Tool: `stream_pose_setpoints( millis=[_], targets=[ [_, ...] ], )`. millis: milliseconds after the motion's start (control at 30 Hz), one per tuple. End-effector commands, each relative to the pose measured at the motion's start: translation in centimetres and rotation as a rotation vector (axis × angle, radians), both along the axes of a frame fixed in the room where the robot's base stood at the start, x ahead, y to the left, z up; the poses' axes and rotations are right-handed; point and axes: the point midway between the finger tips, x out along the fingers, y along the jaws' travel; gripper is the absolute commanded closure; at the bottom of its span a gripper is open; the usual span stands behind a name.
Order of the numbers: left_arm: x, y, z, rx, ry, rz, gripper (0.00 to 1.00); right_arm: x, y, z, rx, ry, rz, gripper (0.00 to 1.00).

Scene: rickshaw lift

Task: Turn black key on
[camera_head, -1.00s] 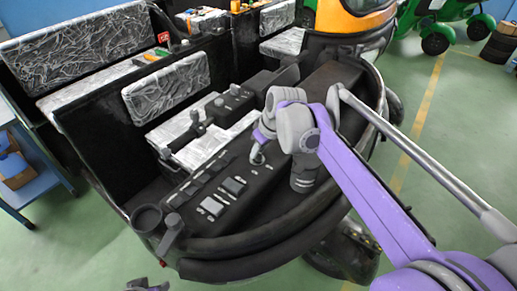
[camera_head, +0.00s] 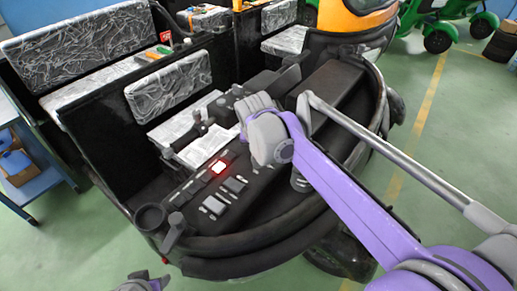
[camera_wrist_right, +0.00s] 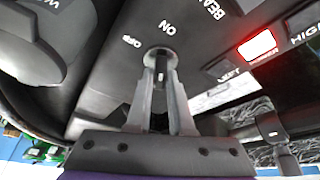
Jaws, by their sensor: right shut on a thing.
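The black key (camera_wrist_right: 160,70) sits in a round switch on the dark dashboard (camera_head: 195,205), with an ON label beside the switch in the right wrist view. My right gripper (camera_wrist_right: 160,60) is shut on the key, one finger on each side of it. In the head view my purple right arm hides the key and the fingertips. My left gripper (camera_head: 140,283) shows only in part at the bottom edge of the head view, away from the dashboard; its jaws are not clear.
A red indicator (camera_head: 218,167) glows on the dashboard; it also shows in the right wrist view (camera_wrist_right: 257,46). Rocker switches (camera_head: 214,205) lie nearby. Plastic-wrapped seats (camera_head: 168,87) are behind the dashboard. A blue shelf (camera_head: 35,185) stands at the left, and green floor is open at the right.

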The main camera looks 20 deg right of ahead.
Motion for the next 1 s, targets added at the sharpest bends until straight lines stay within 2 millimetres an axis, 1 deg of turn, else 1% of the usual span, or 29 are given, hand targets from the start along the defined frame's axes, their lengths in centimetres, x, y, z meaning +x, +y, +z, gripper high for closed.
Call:
stream_pose_setpoints(
  millis=[267, 700, 733, 800, 867, 900, 1000],
  targets=[
    [0.08, 0.0, 0.2, 0.0, -0.001, 0.0, 0.5, 0.03, 0.08, 0.0, 0.001, 0.001, -0.066, 1.0],
    [0.07, 0.0, 0.19, 0.0, -0.001, 0.0, 0.5, 0.0, 0.05, -0.03, 0.001, 0.001, -0.074, 1.0],
    [0.07, 0.0, 0.19, 0.0, -0.001, 0.0, 0.5, 0.0, 0.05, -0.03, 0.001, 0.001, -0.074, 0.75],
    [0.07, 0.0, 0.19, 0.0, -0.001, 0.0, 0.5, 0.0, 0.05, -0.03, 0.001, 0.001, -0.074, 0.62],
    [0.07, 0.0, 0.19, 0.0, -0.001, 0.0, 0.5, 0.0, 0.05, -0.03, 0.001, 0.001, -0.074, 0.51],
    [0.07, 0.0, 0.19, 0.0, -0.001, 0.0, 0.5, 0.01, 0.05, -0.03, 0.001, 0.001, -0.074, 0.5],
    [0.07, 0.0, 0.19, 0.0, -0.001, 0.0, 0.5, 0.01, 0.05, -0.03, 0.001, 0.001, -0.074, 0.5]
  ],
)
